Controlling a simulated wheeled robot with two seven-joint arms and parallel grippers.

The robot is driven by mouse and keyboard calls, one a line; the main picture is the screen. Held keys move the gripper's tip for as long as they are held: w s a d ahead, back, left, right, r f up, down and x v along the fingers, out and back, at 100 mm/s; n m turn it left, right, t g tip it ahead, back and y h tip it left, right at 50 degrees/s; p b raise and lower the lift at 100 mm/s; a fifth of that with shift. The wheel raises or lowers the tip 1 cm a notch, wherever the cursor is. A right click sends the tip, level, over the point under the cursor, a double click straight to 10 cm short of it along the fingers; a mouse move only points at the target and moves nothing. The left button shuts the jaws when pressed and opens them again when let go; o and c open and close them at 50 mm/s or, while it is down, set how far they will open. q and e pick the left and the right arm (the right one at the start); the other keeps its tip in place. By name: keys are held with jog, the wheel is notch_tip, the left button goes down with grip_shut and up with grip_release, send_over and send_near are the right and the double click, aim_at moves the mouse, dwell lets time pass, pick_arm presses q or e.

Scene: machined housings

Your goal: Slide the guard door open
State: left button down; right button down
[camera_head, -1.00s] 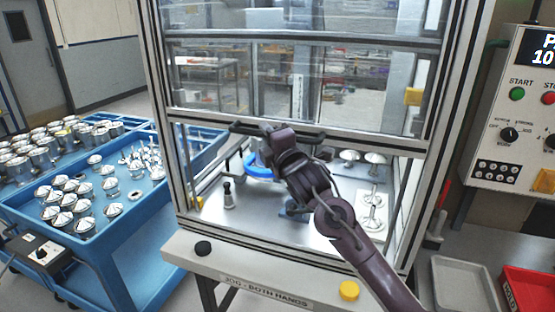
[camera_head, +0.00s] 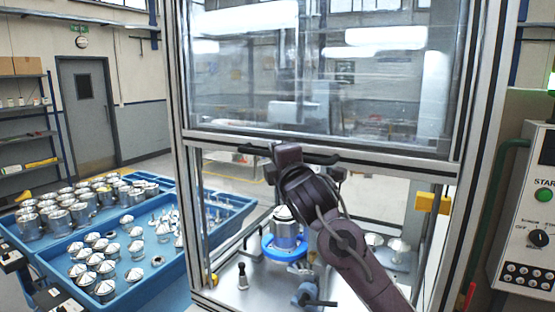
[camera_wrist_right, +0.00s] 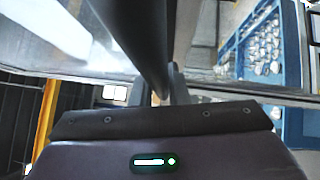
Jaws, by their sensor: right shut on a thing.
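The guard door (camera_head: 320,75) is a clear panel in a metal frame on the front of the machine cell. It is raised, and its bottom rail (camera_head: 400,163) stands above an open gap. A dark handle bar (camera_head: 325,158) runs along that rail. My right gripper (camera_head: 283,154) is shut on the handle bar, which also shows as a dark bar (camera_wrist_right: 135,45) in the right wrist view. The fingertips are mostly hidden there. My left gripper is in neither view.
Inside the cell, a housing stands in a blue ring fixture (camera_head: 284,247) below the door. A yellow block (camera_head: 433,202) is on the right post. A blue cart (camera_head: 150,290) with metal parts stands left, a control panel (camera_head: 535,215) right.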

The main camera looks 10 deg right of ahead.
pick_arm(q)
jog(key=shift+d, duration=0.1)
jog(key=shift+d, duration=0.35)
pick_arm(e)
jog(key=c, duration=1.4)
grip_release()
